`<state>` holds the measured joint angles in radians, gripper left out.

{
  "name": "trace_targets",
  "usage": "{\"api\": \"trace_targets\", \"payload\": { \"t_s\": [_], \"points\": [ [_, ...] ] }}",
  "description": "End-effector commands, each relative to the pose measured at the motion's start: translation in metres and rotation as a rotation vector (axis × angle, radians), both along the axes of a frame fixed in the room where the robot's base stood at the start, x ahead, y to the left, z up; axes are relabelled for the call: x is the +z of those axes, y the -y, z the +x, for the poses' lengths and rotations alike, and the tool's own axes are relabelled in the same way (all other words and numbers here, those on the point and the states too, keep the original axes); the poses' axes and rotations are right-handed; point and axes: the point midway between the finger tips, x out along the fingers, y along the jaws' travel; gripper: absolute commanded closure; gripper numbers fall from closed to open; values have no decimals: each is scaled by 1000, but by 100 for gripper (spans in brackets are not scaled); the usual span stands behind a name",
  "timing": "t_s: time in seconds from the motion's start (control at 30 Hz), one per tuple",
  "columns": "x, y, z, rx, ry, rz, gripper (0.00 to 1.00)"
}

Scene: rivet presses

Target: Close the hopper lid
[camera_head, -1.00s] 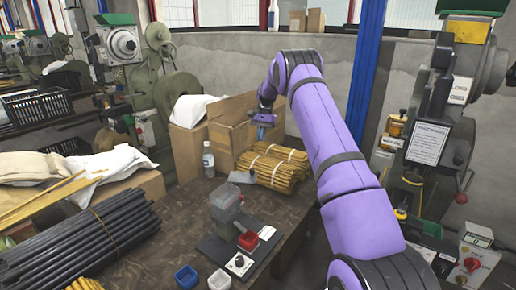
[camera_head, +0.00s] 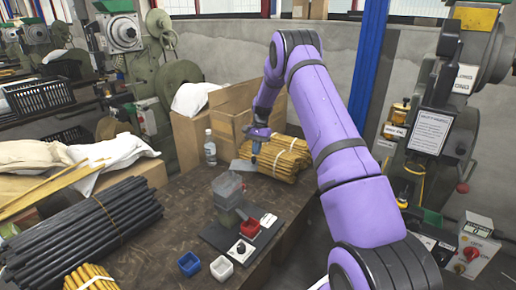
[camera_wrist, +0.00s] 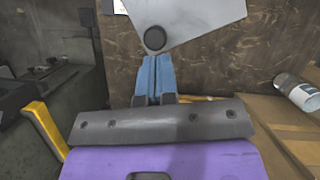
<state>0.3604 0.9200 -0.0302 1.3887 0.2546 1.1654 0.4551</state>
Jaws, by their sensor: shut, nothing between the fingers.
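The clear grey hopper (camera_head: 228,188) stands on a small black-based device on the table. Its lid looks to be the flat light-grey plate (camera_head: 242,168), tilted open at the hopper's upper right. In the wrist view the plate (camera_wrist: 200,20) lies just beyond my fingertips, with a round black knob (camera_wrist: 155,39) near its corner. My gripper (camera_head: 256,148) is above and beside the plate's far end. In the wrist view its blue fingers (camera_wrist: 154,60) are shut with nothing between them. The fingertips look close to the knob; I cannot tell whether they touch it.
A bundle of tan rods (camera_head: 285,160) lies right behind my gripper. A water bottle (camera_head: 210,150) and cardboard boxes (camera_head: 232,122) stand at the back. Dark rods (camera_head: 80,232) fill the left.

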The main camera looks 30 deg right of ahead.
Motion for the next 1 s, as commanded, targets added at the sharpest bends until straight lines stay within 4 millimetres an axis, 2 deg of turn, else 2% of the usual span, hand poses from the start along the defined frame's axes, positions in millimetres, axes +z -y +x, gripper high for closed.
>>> {"api": "trace_targets", "payload": {
  "t_s": [0.37,1.0],
  "points": [
    [0,0,-1,-5,0,0,100],
    [0,-1,-14,-116,-1,0,100]
  ]
}}
